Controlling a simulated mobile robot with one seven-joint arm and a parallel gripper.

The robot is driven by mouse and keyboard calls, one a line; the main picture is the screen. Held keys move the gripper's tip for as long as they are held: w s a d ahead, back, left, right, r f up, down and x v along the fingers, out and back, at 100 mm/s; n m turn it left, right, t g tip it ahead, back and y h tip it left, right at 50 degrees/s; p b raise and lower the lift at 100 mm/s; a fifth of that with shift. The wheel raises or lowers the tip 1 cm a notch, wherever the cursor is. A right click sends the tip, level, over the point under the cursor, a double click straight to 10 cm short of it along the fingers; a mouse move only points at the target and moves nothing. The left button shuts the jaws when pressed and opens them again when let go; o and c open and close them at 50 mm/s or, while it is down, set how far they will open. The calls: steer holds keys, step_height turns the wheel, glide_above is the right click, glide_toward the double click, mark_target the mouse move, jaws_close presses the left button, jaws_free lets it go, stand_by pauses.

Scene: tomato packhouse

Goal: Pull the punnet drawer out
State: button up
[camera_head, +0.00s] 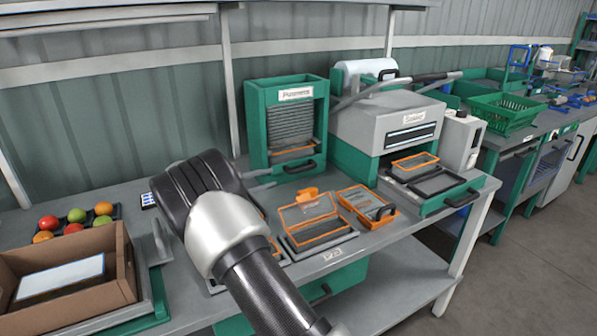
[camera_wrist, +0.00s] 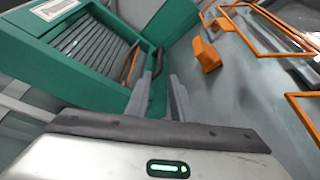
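The green punnet dispenser (camera_head: 256,125), labelled "Punnets", stands on the bench with a stack of grey punnets (camera_head: 292,125) inside. An orange-rimmed punnet (camera_head: 291,154) shows low in its opening. The drawer's black handle (camera_head: 300,166) is at the foot of the dispenser, and the drawer looks shut. My gripper (camera_wrist: 162,92) has its two fingers apart beside the dispenser's green lower front (camera_wrist: 165,35), with no object visible between them. In the head view my wrist is left of the handle and hides part of the bench.
Orange-framed trays (camera_head: 312,220) lie on the bench in front of the dispenser, with an orange piece (camera_wrist: 206,55) close to my fingers. The sealer (camera_head: 390,125) stands to the right. A cardboard box (camera_head: 120,270) and tomatoes (camera_head: 77,215) are at the left.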

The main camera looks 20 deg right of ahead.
mark_target(299, 170)
steer(key=b+x, duration=0.2)
steer(key=x, duration=1.5)
steer(key=shift+d, duration=0.1)
jaws_close()
